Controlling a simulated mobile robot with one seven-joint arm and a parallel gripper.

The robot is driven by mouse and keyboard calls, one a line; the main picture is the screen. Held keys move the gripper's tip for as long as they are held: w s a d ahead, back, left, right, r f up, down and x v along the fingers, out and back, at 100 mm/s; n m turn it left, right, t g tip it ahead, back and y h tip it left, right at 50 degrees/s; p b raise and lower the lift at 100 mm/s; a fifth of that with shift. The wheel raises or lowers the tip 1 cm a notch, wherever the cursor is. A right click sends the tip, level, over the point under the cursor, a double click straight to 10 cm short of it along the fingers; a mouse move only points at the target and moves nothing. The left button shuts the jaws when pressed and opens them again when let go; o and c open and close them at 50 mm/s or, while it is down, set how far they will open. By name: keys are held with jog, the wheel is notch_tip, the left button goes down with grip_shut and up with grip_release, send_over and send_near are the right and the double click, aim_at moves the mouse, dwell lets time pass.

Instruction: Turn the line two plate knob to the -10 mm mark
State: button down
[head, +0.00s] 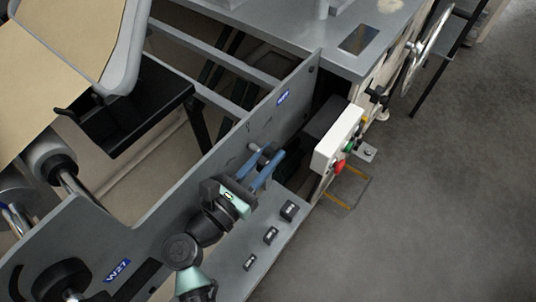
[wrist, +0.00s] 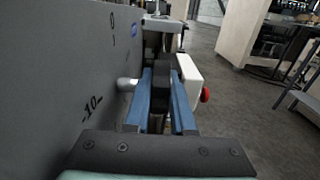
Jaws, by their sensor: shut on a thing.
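The plate knob shows in the wrist view as a dark grip (wrist: 160,76) between my blue fingers, beside a pale metal stem (wrist: 125,84) at the grey side plate (wrist: 50,70). My gripper (head: 270,155) is shut on the knob, close to the side plate in the head view. On the plate in the wrist view are a 0 mark (wrist: 112,20) and, lower, a -10 mark (wrist: 92,107). The stem stands between the two marks in height in the picture. I cannot make out a pointer, and the fingers hide much of the knob.
A white control box (head: 338,138) with a red button (head: 339,167) stands just beyond my gripper. Several small black labelled blocks (head: 270,235) sit on the grey ledge below. Brown paper (head: 45,60) and rollers are at the left. The floor (head: 440,200) at the right is clear.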

jog(key=shift+f+t+b, duration=0.3)
jog(key=shift+f+b, duration=0.1)
jog(key=shift+b, duration=0.8)
jog(key=t+h+b, duration=0.1)
jog(key=b, duration=0.3)
jog(key=shift+r+t+h+b, duration=0.2)
jog(key=shift+t+h+b, duration=0.1)
jog(key=shift+b, duration=0.75)
jog(key=shift+a+r, duration=0.1)
jog(key=c, duration=0.8)
grip_release()
jog(key=shift+s, duration=0.1)
jog(key=shift+o, duration=0.2)
jog(key=b+v, duration=0.1)
jog(key=v, duration=1.2)
